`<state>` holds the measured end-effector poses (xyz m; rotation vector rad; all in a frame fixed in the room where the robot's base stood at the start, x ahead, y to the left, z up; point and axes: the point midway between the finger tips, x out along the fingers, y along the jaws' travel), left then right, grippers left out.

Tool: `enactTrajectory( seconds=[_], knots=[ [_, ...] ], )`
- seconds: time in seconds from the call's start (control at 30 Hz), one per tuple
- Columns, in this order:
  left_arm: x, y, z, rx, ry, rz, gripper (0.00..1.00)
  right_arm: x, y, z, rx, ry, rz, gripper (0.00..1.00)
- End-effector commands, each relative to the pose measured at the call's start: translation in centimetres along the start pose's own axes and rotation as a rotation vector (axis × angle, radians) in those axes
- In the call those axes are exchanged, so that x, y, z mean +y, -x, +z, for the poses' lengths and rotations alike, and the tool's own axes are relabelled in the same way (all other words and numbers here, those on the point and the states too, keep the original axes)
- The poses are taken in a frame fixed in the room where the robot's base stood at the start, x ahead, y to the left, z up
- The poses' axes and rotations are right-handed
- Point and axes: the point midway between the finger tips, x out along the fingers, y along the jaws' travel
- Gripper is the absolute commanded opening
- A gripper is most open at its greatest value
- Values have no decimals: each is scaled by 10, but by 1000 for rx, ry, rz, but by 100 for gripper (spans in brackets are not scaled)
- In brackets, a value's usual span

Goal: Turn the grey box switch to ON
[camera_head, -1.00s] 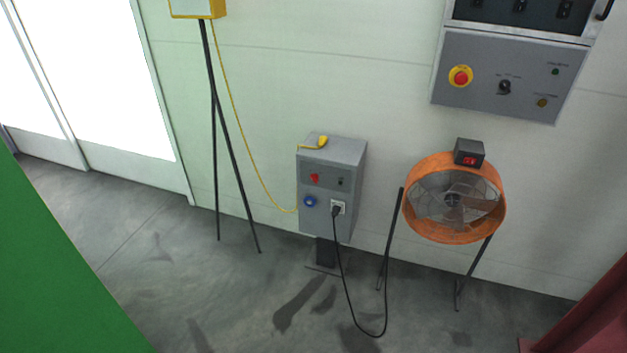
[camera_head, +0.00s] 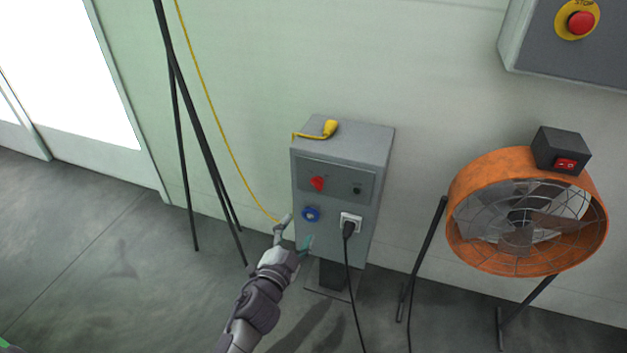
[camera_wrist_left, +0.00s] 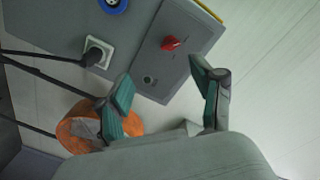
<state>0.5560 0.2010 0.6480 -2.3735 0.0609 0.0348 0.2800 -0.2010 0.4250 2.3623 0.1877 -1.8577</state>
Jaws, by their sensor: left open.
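The grey box (camera_head: 340,262) stands on a short post in the middle of the head view. Its red switch (camera_head: 317,183) is on the upper left of the front panel, and the knob looks tilted; its label is too small to read. The switch also shows in the left wrist view (camera_wrist_left: 170,43), beyond the space between the fingers. My left gripper (camera_head: 294,235) is open and empty in front of the box's lower left, below the switch. In the left wrist view its fingers (camera_wrist_left: 166,88) are spread wide. My right gripper is not in view.
A black plug (camera_head: 349,229) with a hanging cable sits in the box's white socket, beside a blue socket (camera_head: 311,214). An orange fan (camera_head: 480,258) stands at right, a black tripod (camera_head: 197,130) at left.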

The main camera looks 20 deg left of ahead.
Motion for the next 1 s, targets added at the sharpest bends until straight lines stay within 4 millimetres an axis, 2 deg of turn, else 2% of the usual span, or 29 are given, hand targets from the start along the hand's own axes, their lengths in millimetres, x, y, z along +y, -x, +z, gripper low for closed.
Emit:
enactTrajectory(
  seconds=[0.17,0.27,0.47,0.7,0.83,1.0],
  knots=[
    [-11,-8,-11,31,-19,-30,67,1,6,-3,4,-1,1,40],
    [-12,-21,-12,32,-20,-29,67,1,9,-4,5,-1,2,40],
    [-13,-63,-12,30,-20,-30,67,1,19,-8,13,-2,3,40],
    [-13,-110,-13,29,-19,-28,67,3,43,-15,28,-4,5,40],
    [-13,-128,-13,28,-17,-27,67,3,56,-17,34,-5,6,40],
    [-13,-138,-14,28,-18,-27,67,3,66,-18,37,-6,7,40]
  ],
)
